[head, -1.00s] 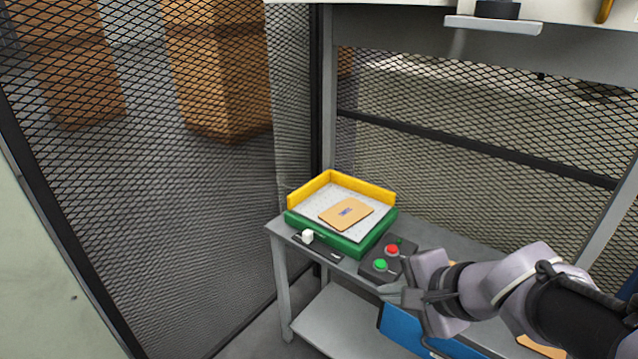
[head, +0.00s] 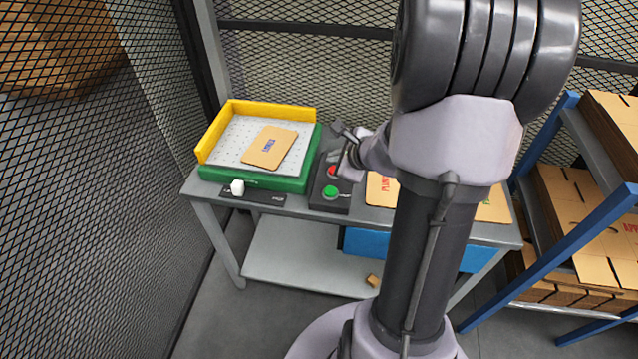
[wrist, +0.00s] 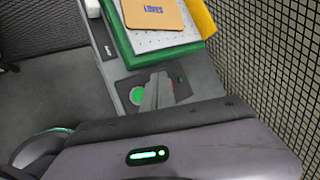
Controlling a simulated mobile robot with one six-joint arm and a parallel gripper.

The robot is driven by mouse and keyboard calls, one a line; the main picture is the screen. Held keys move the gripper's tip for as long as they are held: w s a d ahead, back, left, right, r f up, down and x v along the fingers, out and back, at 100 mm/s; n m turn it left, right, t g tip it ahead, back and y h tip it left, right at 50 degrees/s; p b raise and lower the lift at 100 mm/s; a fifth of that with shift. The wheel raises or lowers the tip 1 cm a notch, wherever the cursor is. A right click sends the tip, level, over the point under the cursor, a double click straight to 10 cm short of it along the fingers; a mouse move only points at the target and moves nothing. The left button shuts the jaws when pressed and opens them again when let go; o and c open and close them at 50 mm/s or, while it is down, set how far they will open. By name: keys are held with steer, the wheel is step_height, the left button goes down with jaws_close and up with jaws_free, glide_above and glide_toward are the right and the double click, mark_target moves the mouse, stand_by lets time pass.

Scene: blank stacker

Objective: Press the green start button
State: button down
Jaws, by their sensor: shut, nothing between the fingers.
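The green start button (head: 330,192) sits on the front part of a dark control box (head: 321,202) on the grey table. A red button (head: 332,171) sits behind it on the same box. My gripper (head: 346,152) is over the back part of the box, close to the red button. In the wrist view the fingers (wrist: 157,92) are together and empty. They show just right of the green button (wrist: 137,95) and cover part of the box. I cannot tell whether the fingertips touch the box.
Left of the box is a green tray (head: 250,178) with a yellow fence (head: 262,108) and a cardboard blank (head: 270,147). A white knob (head: 237,187) is at its front. More blanks (head: 381,190) lie right of the box. A blue-framed rack (head: 560,268) stands at the right.

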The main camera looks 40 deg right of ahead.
mark_target(333, 193)
steer(key=shift+f+b, duration=3.8)
steer(key=shift+f, duration=0.65)
steer(key=shift+f+b, duration=0.4)
steer(key=shift+b, duration=0.2)
